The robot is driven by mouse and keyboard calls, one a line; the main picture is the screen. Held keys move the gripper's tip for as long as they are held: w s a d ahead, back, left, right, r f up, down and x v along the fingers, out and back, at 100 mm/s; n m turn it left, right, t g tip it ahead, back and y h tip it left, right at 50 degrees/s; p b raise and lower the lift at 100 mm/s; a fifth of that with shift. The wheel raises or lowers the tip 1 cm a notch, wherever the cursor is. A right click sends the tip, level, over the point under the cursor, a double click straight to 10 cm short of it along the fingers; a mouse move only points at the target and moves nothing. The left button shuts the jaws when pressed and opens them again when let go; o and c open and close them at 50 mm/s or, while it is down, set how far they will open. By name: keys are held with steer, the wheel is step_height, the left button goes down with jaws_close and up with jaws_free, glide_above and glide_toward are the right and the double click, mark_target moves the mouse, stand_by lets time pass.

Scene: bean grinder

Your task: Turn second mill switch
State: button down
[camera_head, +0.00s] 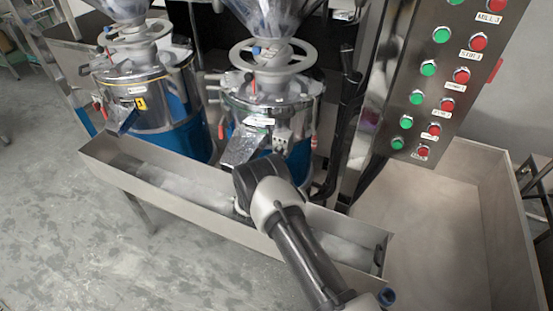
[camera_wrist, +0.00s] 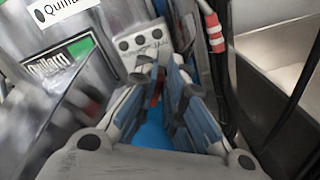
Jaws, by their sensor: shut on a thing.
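The second mill (camera_head: 270,105), a steel and blue machine with a handwheel on top, stands in the middle of the head view. A pale switch box (camera_head: 283,138) is on its front; it also shows in the wrist view (camera_wrist: 144,44), with dark round spots on its face. My gripper (camera_wrist: 158,78) is just below this box, its fingers close together on a small red piece (camera_wrist: 157,88), which looks like the switch. The fingers hide most of it, so its turn angle cannot be told. In the head view my arm hides the gripper.
Another mill (camera_head: 150,85) stands to the left. A long metal trough (camera_head: 190,182) runs in front of both mills, below my arm. A control panel (camera_head: 440,85) with green and red buttons is at right. Black cables (camera_wrist: 225,90) hang close to the gripper's right.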

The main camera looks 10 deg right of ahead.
steer(key=m+b, duration=0.2)
steer(key=m, duration=0.1)
steer(key=f+m+b, duration=0.1)
steer(key=m, duration=0.3)
steer(key=d+m+b, duration=0.1)
steer(key=m+b, duration=0.1)
steer(key=m, duration=0.2)
steer(key=shift+s+f+b, duration=0.25)
steer(key=shift+f+b, duration=0.1)
steer(key=shift+f, duration=0.05)
steer(key=shift+m, duration=0.4)
steer(key=c, duration=1.7)
jaws_free()
steer(key=shift+a, duration=0.15)
steer(key=v, duration=1.2)
